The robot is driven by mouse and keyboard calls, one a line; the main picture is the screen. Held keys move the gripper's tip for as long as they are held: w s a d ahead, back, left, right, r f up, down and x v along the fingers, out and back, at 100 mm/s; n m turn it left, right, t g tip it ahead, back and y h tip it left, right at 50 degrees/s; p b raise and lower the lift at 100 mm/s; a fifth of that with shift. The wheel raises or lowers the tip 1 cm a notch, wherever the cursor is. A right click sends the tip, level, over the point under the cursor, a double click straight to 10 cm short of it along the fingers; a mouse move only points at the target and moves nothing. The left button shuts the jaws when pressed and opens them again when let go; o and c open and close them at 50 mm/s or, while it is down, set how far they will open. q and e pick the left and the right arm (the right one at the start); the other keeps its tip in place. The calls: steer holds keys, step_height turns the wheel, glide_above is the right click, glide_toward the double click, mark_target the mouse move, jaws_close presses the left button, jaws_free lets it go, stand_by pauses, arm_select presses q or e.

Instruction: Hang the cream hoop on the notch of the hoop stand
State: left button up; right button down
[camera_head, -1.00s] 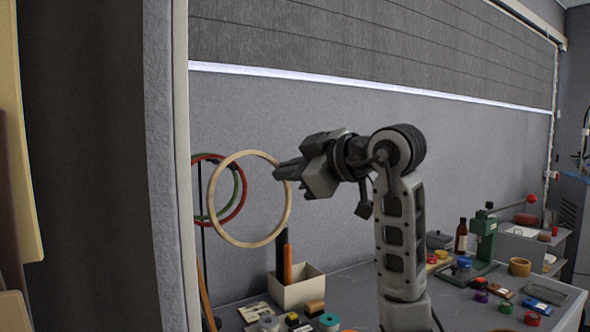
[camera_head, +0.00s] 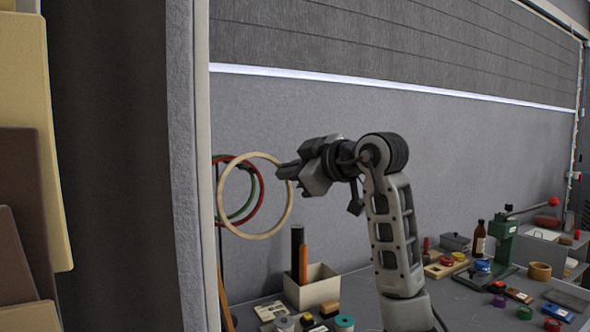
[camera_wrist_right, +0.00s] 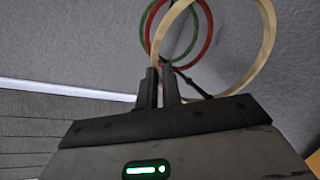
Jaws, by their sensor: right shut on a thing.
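The cream hoop (camera_head: 291,205) is held upright in my right gripper (camera_head: 281,171), which is shut on its right rim in the head view. In the right wrist view the cream hoop (camera_wrist_right: 266,45) rises from between the two fingers (camera_wrist_right: 158,88). The hoop stand's dark pole (camera_head: 218,255) is partly hidden by the panel edge at left. A red hoop (camera_head: 261,190) and a green hoop (camera_head: 250,203) hang behind the cream hoop. The dark arm of the stand (camera_wrist_right: 187,78) shows behind the hoops in the right wrist view. I cannot make out the notch. My left gripper is not in view.
A tall panel edge (camera_head: 183,160) blocks the left side. Below the hoop, a white box (camera_head: 312,288) stands with tall items in it. Several small jars, tapes and tools cover the table, with a green press (camera_head: 502,240) at right. The grey wall is behind.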

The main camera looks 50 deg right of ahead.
steer(key=shift+w+d+p, duration=0.25)
steer(key=shift+w, duration=0.55)
steer(key=shift+w+d+p, duration=0.25)
steer(key=shift+w, duration=0.55)
steer(key=shift+w+d+p, duration=0.25)
steer(key=shift+w, duration=0.55)
steer(key=shift+w+d+f, duration=0.2)
steer(key=shift+w+f, duration=0.3)
steer(key=shift+w, duration=0.2)
steer(key=c, duration=1.5)
jaws_free()
steer(key=shift+s, duration=0.1)
steer(key=b+v, duration=0.3)
steer(key=v, duration=1.2)
steer(key=shift+s, duration=0.4)
